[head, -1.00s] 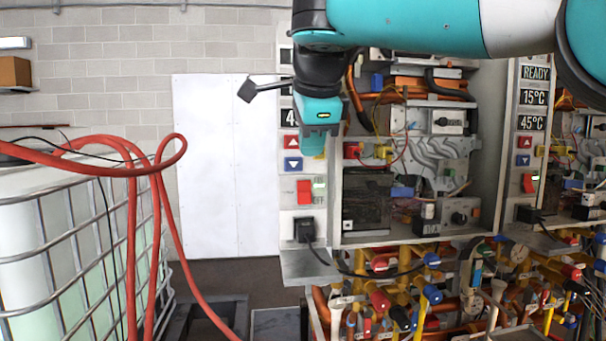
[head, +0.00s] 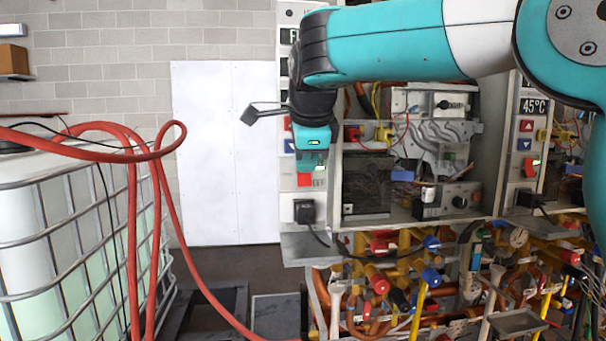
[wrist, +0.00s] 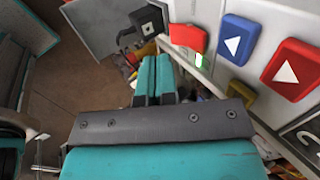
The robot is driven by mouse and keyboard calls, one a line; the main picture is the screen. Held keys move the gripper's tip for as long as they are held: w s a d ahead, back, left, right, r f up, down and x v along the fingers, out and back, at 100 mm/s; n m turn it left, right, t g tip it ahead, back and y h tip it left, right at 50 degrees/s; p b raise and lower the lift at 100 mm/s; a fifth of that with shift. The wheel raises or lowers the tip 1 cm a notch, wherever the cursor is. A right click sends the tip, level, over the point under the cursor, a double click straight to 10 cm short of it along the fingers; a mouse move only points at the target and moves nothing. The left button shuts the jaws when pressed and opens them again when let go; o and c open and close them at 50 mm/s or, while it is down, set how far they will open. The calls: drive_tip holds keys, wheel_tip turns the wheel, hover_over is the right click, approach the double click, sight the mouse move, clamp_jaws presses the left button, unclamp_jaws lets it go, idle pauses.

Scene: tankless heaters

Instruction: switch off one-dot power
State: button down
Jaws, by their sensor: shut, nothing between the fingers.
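The left heater's control panel (head: 287,180) is a pale upright strip with a small dark dot at its top. Its red power switch (head: 304,180) sits low on the panel, its upper part covered by my gripper (head: 309,166). The switch also shows in the wrist view (wrist: 187,37), with a small lit green light (wrist: 198,60) beside it. My gripper (wrist: 153,62) is shut and empty, its teal fingers pointing towards the panel's lower part. In the wrist view the fingertips appear left of the switch. I cannot tell whether they touch it.
A blue arrow button (wrist: 238,40) and a red arrow button (wrist: 292,70) are on the same panel. A black plug (head: 304,211) sits in a socket below the switch. A second heater's red switch (head: 529,167) is at right. A caged tank (head: 60,230) and red hoses stand left.

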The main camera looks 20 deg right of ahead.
sight(302, 180)
drive_tip(key=w+f, duration=0.1)
drive_tip(key=w+p, duration=0.1)
drive_tip(key=w+f+p, duration=0.1)
drive_tip(key=w, duration=0.1)
drive_tip(key=shift+d+f, duration=0.3)
drive_tip(key=shift+f, duration=0.15)
drive_tip(key=f+t+b, duration=0.1)
drive_tip(key=b, duration=0.3)
drive_tip(key=shift+w+f, duration=0.1)
drive_tip(key=shift+w, duration=0.05)
drive_tip(key=shift+r, duration=0.35)
drive_tip(key=shift+w, duration=0.1)
